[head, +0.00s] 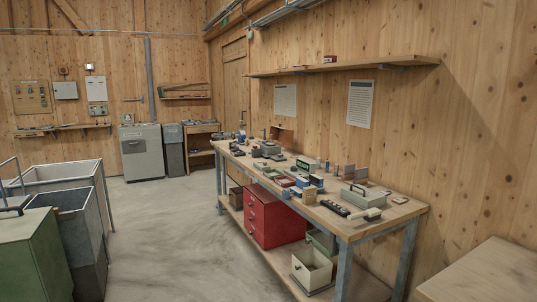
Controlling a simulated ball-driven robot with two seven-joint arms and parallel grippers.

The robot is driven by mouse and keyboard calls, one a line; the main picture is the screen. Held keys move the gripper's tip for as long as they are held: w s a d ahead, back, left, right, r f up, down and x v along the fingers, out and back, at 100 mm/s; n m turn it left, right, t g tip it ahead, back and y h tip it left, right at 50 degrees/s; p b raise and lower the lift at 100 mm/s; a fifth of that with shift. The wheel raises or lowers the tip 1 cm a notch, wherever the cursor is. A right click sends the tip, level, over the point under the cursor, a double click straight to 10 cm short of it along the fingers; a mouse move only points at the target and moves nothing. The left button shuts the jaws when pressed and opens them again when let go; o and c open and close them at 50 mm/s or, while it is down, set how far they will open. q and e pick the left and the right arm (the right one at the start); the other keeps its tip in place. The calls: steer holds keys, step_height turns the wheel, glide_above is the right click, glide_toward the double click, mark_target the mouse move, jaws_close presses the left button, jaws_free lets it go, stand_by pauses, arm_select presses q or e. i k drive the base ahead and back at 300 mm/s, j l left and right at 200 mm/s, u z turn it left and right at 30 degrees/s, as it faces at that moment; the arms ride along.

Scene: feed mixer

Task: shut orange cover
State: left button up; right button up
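I cannot make out an orange cover anywhere in the head view. Neither of my grippers shows in this view.
A long wooden workbench (338,222) with many small items stands along the right wall. A red cabinet (274,217) and a cream bin (312,268) sit beneath it. A green box (30,262) and grey bins (80,220) stand at left. The concrete floor (165,235) between is clear.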

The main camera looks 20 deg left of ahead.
mark_target(285, 136)
steer(key=i+j+u, duration=0.95)
steer(key=i+u, duration=0.5)
steer(key=i, duration=1.05)
steer(key=i+j, duration=0.15)
steer(key=i, duration=0.75)
steer(key=i+l+z, duration=0.15)
steer(key=i, duration=0.95)
steer(key=i+l+z, duration=0.1)
steer(key=i, duration=1)
steer(key=i+j, duration=0.1)
steer(key=i, duration=0.85)
steer(key=i+j+z, duration=0.1)
steer(key=z, duration=0.25)
steer(key=i+j+z, duration=0.1)
steer(key=z, duration=0.3)
steer(key=i+j+z, duration=0.2)
steer(key=z, duration=0.15)
